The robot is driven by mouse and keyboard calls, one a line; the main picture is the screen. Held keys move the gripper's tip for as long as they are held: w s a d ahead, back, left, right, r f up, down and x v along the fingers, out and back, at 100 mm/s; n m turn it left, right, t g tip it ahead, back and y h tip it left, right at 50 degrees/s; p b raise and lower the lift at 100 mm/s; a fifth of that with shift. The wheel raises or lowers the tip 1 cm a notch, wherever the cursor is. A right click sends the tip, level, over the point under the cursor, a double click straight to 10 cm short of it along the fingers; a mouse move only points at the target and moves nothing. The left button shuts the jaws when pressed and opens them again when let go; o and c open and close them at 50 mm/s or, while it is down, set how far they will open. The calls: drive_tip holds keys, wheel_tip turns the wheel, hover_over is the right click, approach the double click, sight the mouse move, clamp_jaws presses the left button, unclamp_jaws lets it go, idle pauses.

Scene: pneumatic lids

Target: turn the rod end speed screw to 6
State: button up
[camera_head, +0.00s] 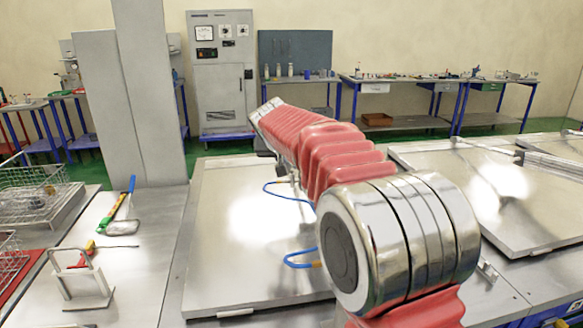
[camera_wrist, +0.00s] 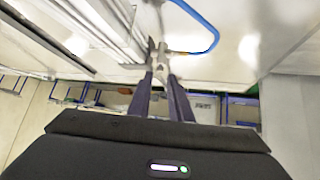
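The rod end speed screw cannot be made out in either view. In the wrist view, a pale metal cylinder (camera_wrist: 95,25) runs slanting at the upper left. A blue hose (camera_wrist: 207,22) loops down to a brass-coloured fitting (camera_wrist: 178,53) right of my gripper (camera_wrist: 157,52). My dark fingers converge, and their metal tips are close together beside the cylinder's end. Whether they touch or hold anything there is too small to tell. In the head view, my arm hides my gripper and the cylinder on the middle lid (camera_head: 225,230). Blue hoses (camera_head: 300,258) show left of my arm.
A second metal lid (camera_head: 530,215) with its own cylinder (camera_head: 555,163) lies at right. A grey upright column (camera_head: 130,110) stands at left. Wire baskets (camera_head: 35,195), a small metal stand (camera_head: 80,280) and coloured tools (camera_head: 118,205) are on the left bench.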

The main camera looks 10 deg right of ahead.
sight(292, 171)
drive_tip(key=x, duration=0.3)
drive_tip(key=shift+w+f, duration=0.2)
drive_tip(key=shift+f, duration=0.05)
drive_tip(key=shift+c, duration=0.3)
clamp_jaws()
